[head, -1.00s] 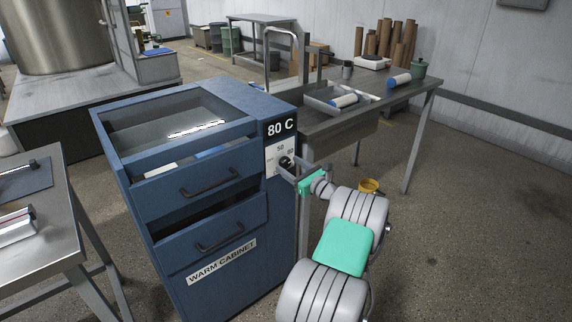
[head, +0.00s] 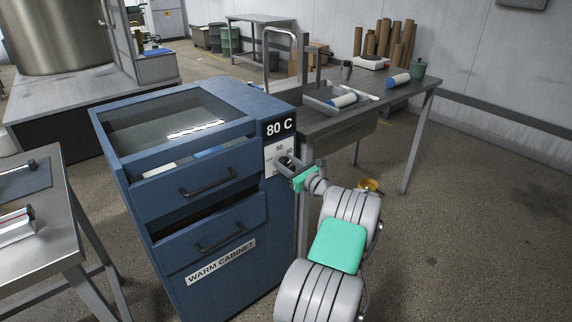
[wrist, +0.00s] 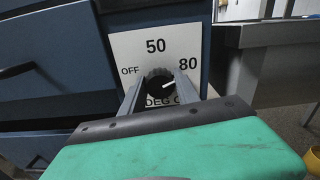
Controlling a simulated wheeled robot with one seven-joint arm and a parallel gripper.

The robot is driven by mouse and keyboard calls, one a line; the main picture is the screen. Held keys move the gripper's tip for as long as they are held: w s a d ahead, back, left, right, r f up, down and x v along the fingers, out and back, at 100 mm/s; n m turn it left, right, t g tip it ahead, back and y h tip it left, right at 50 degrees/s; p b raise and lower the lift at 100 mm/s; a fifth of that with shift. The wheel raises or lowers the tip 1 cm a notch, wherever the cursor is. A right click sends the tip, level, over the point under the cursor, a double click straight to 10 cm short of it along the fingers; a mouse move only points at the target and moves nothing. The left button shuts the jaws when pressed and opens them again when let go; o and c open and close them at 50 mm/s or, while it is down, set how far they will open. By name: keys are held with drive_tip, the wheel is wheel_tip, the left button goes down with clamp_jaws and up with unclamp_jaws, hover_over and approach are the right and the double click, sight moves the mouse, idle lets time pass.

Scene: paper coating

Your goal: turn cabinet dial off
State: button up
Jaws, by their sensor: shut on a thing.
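The blue warm cabinet (head: 283,225) stands in the middle of the head view, with a display reading 80 C at its upper right corner. Below it is a white dial plate (head: 270,158). In the wrist view, the plate (wrist: 130,50) is marked OFF at left, 50 at top and 80 at right. The black round dial (wrist: 158,75) has a white mark towards the 80 side. My gripper (wrist: 160,85) is shut on the dial, one finger at each side. In the head view, my gripper (head: 289,168) reaches the plate from the right and partly hides the dial.
Two cabinet drawers (head: 205,185) stand partly open left of the dial. A grey workbench (head: 330,125) with a tray (head: 320,99) is close behind my arm. A steel table (head: 60,225) is at left.

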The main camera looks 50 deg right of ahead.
clamp_jaws()
